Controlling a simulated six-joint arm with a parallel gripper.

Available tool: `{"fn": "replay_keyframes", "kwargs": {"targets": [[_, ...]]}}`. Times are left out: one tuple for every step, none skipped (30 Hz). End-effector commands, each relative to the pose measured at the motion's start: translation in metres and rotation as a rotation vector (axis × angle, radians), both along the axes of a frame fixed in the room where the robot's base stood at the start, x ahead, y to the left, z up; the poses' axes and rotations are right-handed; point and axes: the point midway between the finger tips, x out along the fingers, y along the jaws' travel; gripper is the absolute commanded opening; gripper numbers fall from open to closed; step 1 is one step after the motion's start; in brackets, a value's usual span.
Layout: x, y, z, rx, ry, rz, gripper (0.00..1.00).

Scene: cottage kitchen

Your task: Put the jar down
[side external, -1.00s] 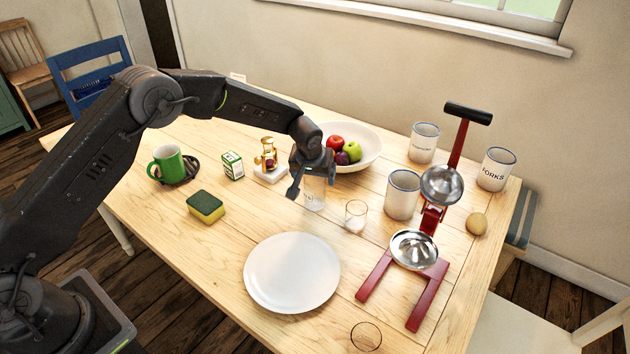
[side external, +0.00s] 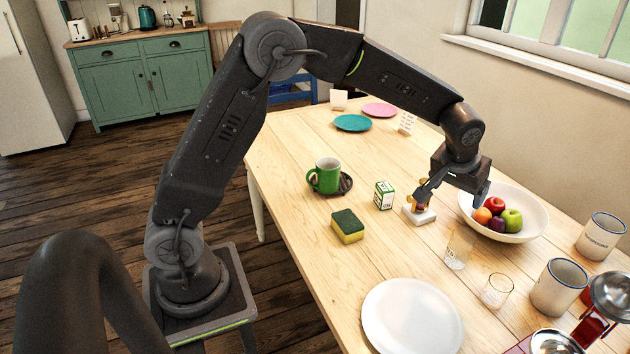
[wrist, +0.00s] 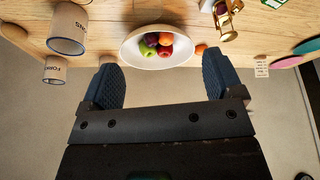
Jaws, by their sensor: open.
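A tall clear glass jar (side external: 458,248) stands upright on the table in the side view, between the white plate and the fruit bowl. My gripper (side external: 455,192) is above the jar, apart from it, with its fingers spread and nothing between them. In the wrist view my gripper's two dark fingers (wrist: 162,80) are wide apart and empty. The jar cannot be made out in the wrist view.
A white fruit bowl (side external: 533,223) is close behind the jar. A small brass object on a white base (side external: 419,214) is to its left. A short glass (side external: 497,290), an enamel canister (side external: 559,287) and a white plate (side external: 412,318) are nearby. A sponge (side external: 347,226) lies further left.

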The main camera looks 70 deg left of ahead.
Motion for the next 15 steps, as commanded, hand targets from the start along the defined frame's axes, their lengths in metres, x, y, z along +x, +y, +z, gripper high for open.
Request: {"fn": "replay_keyframes", "kwargs": {"targets": [[-0.02,0.005,0.025,0.0,-0.012,-0.017,0.86],[-0.032,0.007,0.036,-0.001,-0.012,-0.028,0.86],[-0.047,0.009,0.049,0.0,-0.015,-0.043,0.86],[-0.059,0.011,0.058,0.001,-0.017,-0.055,0.86],[-0.072,0.013,0.067,0.001,-0.02,-0.068,0.86],[-0.088,0.015,0.077,0.001,-0.024,-0.084,0.86],[-0.101,0.016,0.084,0.001,-0.025,-0.096,0.86],[-0.114,0.018,0.09,0.001,-0.028,-0.109,0.86],[-0.132,0.02,0.098,0.002,-0.032,-0.125,0.86],[-0.145,0.021,0.102,0.004,-0.036,-0.138,0.86],[-0.159,0.022,0.106,0.003,-0.039,-0.151,0.86],[-0.176,0.023,0.11,0.004,-0.043,-0.168,0.86],[-0.19,0.024,0.113,0.006,-0.046,-0.181,0.86],[-0.203,0.024,0.115,0.006,-0.051,-0.195,0.86],[-0.22,0.025,0.115,0.007,-0.055,-0.212,0.86]]}}
